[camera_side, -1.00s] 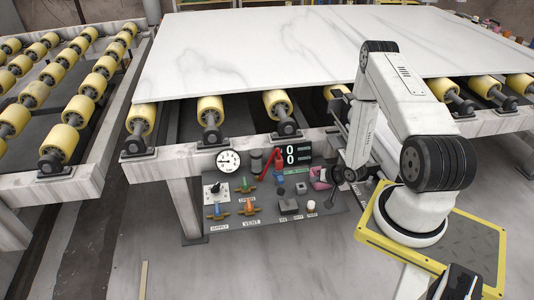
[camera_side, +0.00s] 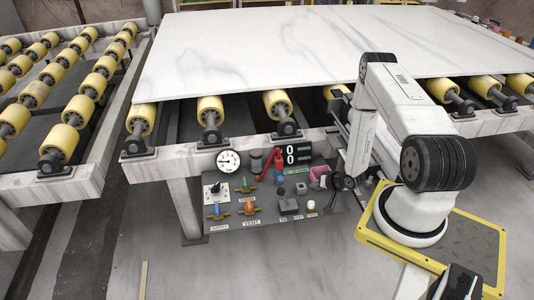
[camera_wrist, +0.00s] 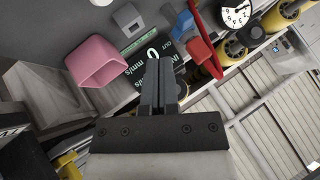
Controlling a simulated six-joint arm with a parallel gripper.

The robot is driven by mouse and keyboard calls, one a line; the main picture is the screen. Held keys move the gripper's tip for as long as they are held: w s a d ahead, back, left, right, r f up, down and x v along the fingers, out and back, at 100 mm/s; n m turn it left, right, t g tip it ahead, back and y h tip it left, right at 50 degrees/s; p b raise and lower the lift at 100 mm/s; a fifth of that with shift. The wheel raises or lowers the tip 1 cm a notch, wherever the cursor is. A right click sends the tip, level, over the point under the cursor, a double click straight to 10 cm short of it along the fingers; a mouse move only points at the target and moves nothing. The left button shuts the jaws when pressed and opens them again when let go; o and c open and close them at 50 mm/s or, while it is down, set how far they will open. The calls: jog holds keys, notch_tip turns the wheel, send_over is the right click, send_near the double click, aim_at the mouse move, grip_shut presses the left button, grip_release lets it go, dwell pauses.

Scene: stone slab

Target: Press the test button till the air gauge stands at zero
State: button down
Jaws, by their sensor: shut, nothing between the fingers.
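The round white air gauge (camera_side: 228,161) stands at the back left of the grey control panel. Its dark needle points leftward from the centre in the side view, but the reading is too small to tell. The gauge also shows at the top right of the wrist view (camera_wrist: 236,12). A small pale button (camera_side: 311,206) is at the panel's front right; its label is too blurred to read as test. My gripper (camera_wrist: 156,62) is shut and empty. In the side view it is above the panel's right part, to the right of and apart from the pale button.
A pink open cup (camera_wrist: 94,62), a red lever (camera_side: 273,168) and a dark number display (camera_side: 296,153) are close by. Coloured valve handles (camera_side: 250,207) and a grey block (camera_side: 289,206) sit on the panel. The white slab (camera_side: 320,45) lies on yellow rollers above.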

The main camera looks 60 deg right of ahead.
aim_at(313, 204)
jog(key=shift+f, duration=3.25)
jog(key=shift+f, duration=1)
dwell(0.8)
jog(key=shift+r, duration=1)
jog(key=shift+r, duration=0.1)
jog(key=shift+r, duration=2.4)
